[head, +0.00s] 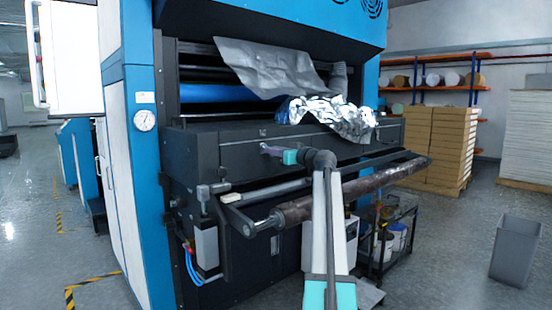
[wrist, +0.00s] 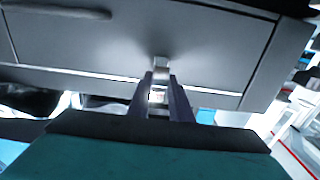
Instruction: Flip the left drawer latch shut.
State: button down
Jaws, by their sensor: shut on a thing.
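The dark grey drawer front (head: 222,151) runs across the machine below the rollers. In the wrist view, the drawer front (wrist: 90,45) fills the upper part, with a small metallic latch (wrist: 160,64) standing out from it near the edge. My gripper (wrist: 161,82) has its two dark fingers on either side of the latch, shut on it; part of the latch shows between the fingers. In the head view, my gripper (head: 266,149) is at the drawer front, left of my wrist, and the latch cannot be made out there. Whether the latch is flipped open or shut is unclear.
Crumpled silver foil (head: 335,117) lies on top above the drawer. A dark wrapped roll (head: 350,190) on a bar crosses in front, below the drawer and partly behind my arm. A grey bin (head: 514,253) stands at the right. Open floor lies front left.

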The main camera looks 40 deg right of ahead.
jog(key=shift+w+f+t+b, duration=0.15)
jog(key=shift+f+t+b, duration=0.65)
jog(key=shift+b, duration=2.3)
jog(key=shift+r+t+b, duration=0.1)
jog(key=shift+t+b, duration=0.4)
jog(key=shift+b, duration=1.05)
jog(key=c, duration=1.6)
grip_release()
jog(key=shift+p+v, duration=0.75)
jog(key=shift+v, duration=6.1)
jog(key=shift+a, duration=0.1)
